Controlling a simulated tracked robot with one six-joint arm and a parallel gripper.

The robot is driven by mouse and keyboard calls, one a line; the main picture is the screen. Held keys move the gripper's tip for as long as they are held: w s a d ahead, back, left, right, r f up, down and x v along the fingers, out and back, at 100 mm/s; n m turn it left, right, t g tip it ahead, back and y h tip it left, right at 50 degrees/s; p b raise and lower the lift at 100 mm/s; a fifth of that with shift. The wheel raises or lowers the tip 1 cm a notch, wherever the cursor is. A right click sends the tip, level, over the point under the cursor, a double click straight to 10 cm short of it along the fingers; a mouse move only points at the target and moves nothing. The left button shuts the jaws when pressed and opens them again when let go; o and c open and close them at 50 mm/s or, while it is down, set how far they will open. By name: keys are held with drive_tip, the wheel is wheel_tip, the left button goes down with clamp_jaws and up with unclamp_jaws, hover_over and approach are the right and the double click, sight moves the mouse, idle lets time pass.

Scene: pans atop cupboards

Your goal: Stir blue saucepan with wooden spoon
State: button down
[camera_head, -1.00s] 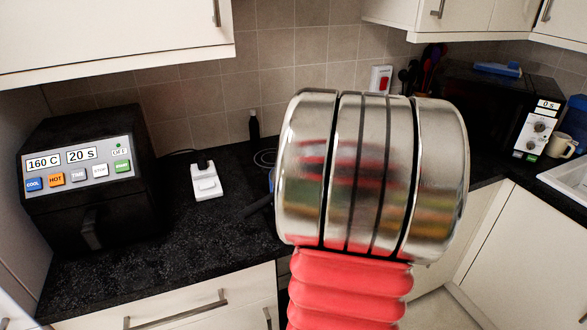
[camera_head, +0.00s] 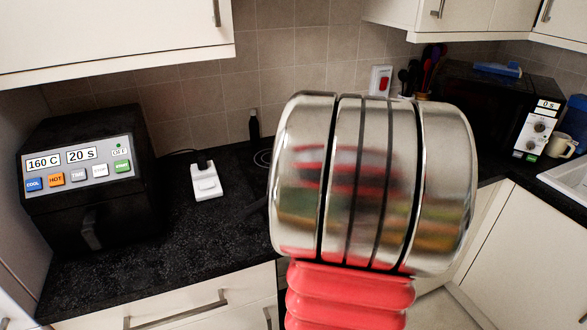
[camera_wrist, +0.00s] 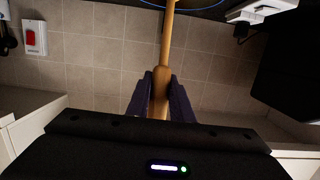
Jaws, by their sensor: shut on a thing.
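In the wrist view my gripper (camera_wrist: 161,82) is shut on the handle of a wooden spoon (camera_wrist: 168,38). The spoon runs up the picture from the fingers and across the blue rim of the saucepan (camera_wrist: 197,8) at the top edge. The spoon's head and the inside of the pan are out of frame, so I cannot tell whether the head touches the pan. In the head view my arm hides the gripper, the spoon and the saucepan's body.
A black air fryer (camera_head: 90,175) stands on the left of the black worktop (camera_head: 170,235). A white device (camera_head: 205,180) and a dark bottle (camera_head: 254,127) stand between it and my arm. A microwave (camera_head: 490,105) and mug (camera_head: 561,146) are at the right. Wall cupboards (camera_head: 110,35) hang above.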

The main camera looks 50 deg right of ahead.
drive_tip(key=shift+s+a+r, duration=0.2)
drive_tip(key=shift+s+r, duration=0.2)
drive_tip(key=shift+r, duration=0.65)
drive_tip(key=shift+s+a+r, duration=0.25)
drive_tip(key=shift+s+r, duration=0.1)
drive_tip(key=shift+r, duration=0.7)
drive_tip(key=shift+s+a+r, duration=0.2)
drive_tip(key=shift+s+r, duration=0.2)
drive_tip(key=shift+r, duration=0.65)
drive_tip(key=shift+r, duration=2.5)
drive_tip(key=shift+s, duration=0.1)
